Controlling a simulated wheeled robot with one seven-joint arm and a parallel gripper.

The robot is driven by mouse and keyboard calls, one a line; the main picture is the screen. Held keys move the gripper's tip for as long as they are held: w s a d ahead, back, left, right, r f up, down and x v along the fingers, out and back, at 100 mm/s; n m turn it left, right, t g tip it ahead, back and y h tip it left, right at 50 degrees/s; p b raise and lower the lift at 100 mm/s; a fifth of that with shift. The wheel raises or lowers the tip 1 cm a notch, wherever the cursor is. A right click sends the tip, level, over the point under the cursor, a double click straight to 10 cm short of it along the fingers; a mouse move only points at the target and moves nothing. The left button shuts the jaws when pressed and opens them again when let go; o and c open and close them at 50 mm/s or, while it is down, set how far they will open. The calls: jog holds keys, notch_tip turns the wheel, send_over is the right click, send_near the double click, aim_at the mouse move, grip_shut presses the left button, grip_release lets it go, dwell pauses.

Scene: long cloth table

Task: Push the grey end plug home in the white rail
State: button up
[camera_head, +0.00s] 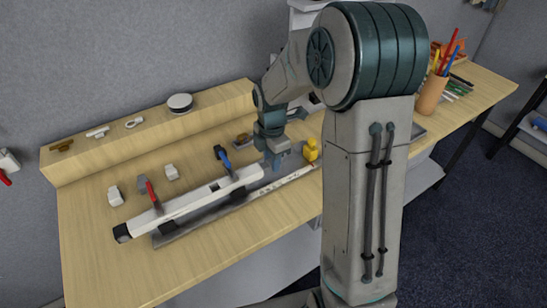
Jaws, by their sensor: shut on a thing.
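The white rail (192,203) lies slantwise on the wooden table, with a black end piece (122,233) at its near left end. My gripper (274,164) points down at the rail's far right end. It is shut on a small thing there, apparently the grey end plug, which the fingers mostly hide. I cannot tell whether the plug is in the rail's end or just beside it.
A yellow block (311,150) stands close right of my gripper. A grey strip (168,238) lies along the rail's front. Small white blocks (171,172) lie behind the rail. A raised wooden shelf (215,102) runs along the back. The table's front left is clear.

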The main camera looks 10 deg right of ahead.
aim_at(265, 165)
jog(key=shift+s+a, duration=0.2)
jog(key=shift+a, duration=0.4)
jog(key=shift+s+a, duration=0.2)
jog(key=shift+a, duration=0.35)
jog(key=o, duration=1)
jog(key=shift+r, duration=0.1)
notch_tip(265, 165, up, 14)
jog(key=shift+f+b, duration=0.15)
jog(key=shift+b, duration=0.2)
jog(key=s+d+m+t, duration=0.1)
jog(key=s+m, duration=0.5)
jog(key=m, duration=0.1)
jog(key=s+d+f+m+t, duration=0.1)
jog(key=s+m, duration=0.6)
jog(key=s+d+f+m+t, duration=0.1)
jog(key=s+m, duration=0.6)
jog(key=shift+d+f, duration=0.15)
jog(key=shift+d, duration=0.05)
